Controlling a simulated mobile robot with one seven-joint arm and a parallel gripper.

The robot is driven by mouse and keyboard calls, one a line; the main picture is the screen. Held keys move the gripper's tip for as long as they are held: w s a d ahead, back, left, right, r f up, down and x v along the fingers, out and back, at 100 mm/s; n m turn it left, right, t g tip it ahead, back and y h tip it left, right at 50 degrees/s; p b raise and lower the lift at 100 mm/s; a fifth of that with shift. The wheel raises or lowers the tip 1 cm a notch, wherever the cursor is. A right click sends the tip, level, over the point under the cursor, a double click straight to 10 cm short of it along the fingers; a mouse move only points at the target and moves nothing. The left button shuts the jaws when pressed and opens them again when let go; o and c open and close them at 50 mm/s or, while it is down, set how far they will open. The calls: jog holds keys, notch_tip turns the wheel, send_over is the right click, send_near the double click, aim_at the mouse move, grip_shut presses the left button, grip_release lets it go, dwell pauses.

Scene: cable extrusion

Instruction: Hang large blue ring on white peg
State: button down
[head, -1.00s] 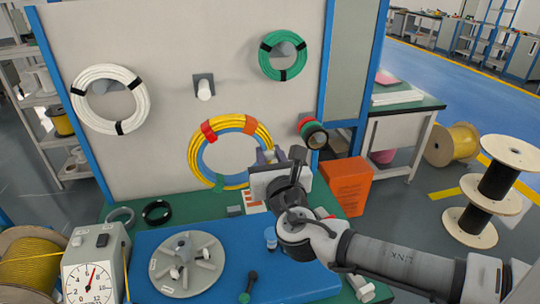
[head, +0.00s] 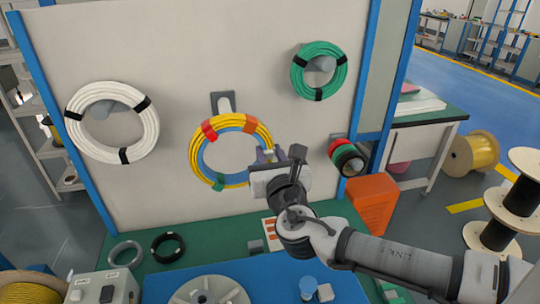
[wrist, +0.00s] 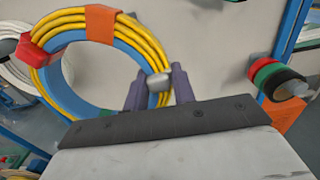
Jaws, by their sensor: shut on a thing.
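The large ring (head: 246,175) is a yellow cable coil with a blue inner band and red, orange and green wraps. My gripper (head: 268,156) is shut on the right side of its rim and holds it upright in front of the pale panel. In the wrist view the fingers (wrist: 160,88) close around the rim at a silvery wrap, and the ring (wrist: 62,104) extends up and left. The white peg (head: 224,103) on its grey plate is just above the ring's top edge in the head view. I cannot tell the depth gap between them. The peg does not show clearly in the wrist view.
A white coil (head: 77,133) hangs at left on the panel (head: 250,50), and a green coil (head: 298,75) at upper right. Rolls of tape (head: 343,155) sit on a peg right of my gripper. An orange bin (head: 370,205) stands at right. Two small rings lie on the green bench (head: 215,240).

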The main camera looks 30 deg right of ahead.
jog(key=f+x, duration=0.1)
jog(key=x, duration=1.3)
dwell(0.7)
jog(key=shift+f, duration=0.1)
jog(key=c, duration=1.1)
grip_release()
jog(key=shift+s, duration=0.1)
jog(key=shift+b+v, duration=0.35)
jog(key=shift+v, duration=4.6)
